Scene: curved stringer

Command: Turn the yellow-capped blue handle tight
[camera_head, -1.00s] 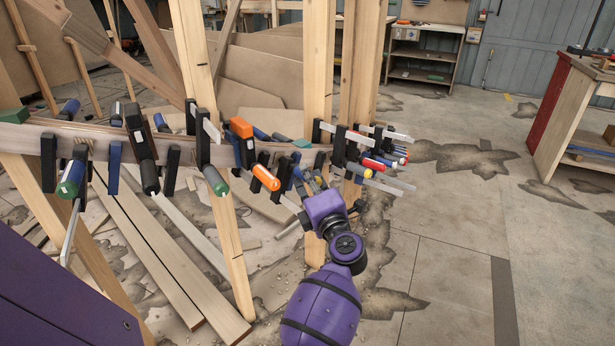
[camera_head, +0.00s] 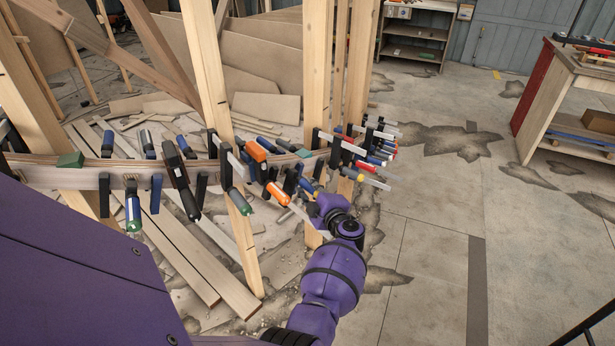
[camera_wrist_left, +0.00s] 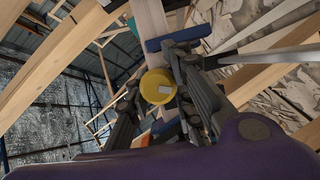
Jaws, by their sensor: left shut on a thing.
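The yellow-capped blue handle belongs to a clamp on the curved wooden stringer (camera_head: 75,172). In the left wrist view its round yellow cap (camera_wrist_left: 157,86) faces the camera between the two dark fingers of my left gripper (camera_wrist_left: 158,76). My left gripper (camera_head: 314,190) is shut on this handle, at the stringer's right part in the head view. The fingers and purple wrist hide most of the handle there. How tight the clamp is cannot be told. My right gripper is not in view.
Several clamps crowd the stringer on both sides of my gripper, including an orange-handled one (camera_head: 277,193) just left and a red-handled one (camera_head: 366,166) to the right. Upright wooden posts (camera_head: 317,70) stand close behind. The floor to the right (camera_head: 430,225) is open, up to a workbench (camera_head: 560,100).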

